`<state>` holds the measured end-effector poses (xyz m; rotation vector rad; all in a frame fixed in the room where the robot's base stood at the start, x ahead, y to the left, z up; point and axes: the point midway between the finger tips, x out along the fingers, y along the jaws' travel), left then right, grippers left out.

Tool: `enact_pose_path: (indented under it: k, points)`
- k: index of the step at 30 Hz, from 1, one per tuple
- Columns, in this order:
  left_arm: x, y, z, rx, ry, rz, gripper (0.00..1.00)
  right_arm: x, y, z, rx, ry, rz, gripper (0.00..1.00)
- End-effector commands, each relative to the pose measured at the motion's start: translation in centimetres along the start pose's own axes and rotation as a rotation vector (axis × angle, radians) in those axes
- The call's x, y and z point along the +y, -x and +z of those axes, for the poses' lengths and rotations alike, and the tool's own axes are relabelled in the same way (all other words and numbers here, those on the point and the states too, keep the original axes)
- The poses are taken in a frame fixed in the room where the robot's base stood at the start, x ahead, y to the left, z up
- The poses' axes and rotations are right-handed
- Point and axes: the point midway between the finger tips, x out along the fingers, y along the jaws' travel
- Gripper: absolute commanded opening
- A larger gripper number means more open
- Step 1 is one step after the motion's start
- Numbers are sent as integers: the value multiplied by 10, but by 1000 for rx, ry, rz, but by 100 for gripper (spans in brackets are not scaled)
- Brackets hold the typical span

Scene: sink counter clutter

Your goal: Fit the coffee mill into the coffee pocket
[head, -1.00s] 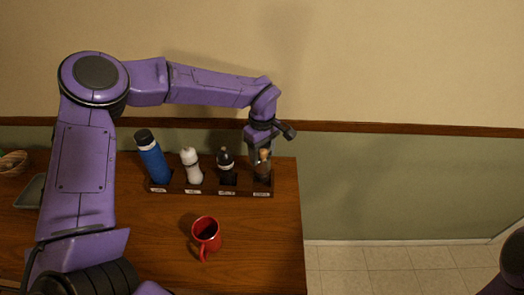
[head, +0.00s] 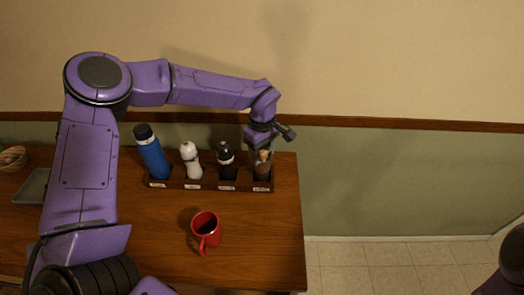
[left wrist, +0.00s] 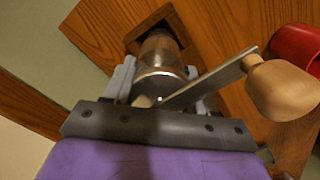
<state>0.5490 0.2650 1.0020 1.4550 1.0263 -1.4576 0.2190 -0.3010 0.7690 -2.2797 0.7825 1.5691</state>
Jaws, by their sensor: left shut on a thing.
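The coffee mill (head: 263,171) has a brown body, a metal top and a crank with a wooden knob. In the left wrist view the mill (left wrist: 158,52) is upright between my fingers, its lower end within the square opening of the pocket (left wrist: 178,22). My left gripper (head: 262,155) is shut on the mill from above. The coffee pocket is the rightmost one of the dark wooden rack (head: 207,186); its label (head: 261,189) shows on the front. How deep the mill sits is hidden. My right gripper is out of view.
A blue bottle (head: 152,158), a white mill (head: 191,162) and a dark mill (head: 225,165) stand in the other pockets. A red mug (head: 205,228) stands in front of the rack. A grey tray (head: 32,187) lies far left. The table ends just right of the rack.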

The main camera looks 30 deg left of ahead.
Motion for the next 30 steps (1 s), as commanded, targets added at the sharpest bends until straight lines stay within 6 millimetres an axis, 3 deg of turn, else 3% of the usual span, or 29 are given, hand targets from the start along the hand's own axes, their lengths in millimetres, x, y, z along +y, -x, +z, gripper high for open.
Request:
enact_pose_path:
  k: [14, 15, 17, 18, 26, 30]
  points:
    - [0, -12, 0, 1, -1, 2, 5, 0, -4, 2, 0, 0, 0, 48]
    - [0, -11, 0, 1, -1, 2, 63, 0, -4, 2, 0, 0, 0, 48]
    - [0, -11, 0, 1, -1, 2, 83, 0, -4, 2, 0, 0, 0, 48]
    - [0, -11, 0, 1, -1, 2, 87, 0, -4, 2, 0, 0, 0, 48]
    - [0, -11, 0, 1, 0, 0, 87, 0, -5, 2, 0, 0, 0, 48]
    - [1, 5, 0, 1, 0, 5, 87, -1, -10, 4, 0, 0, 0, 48]
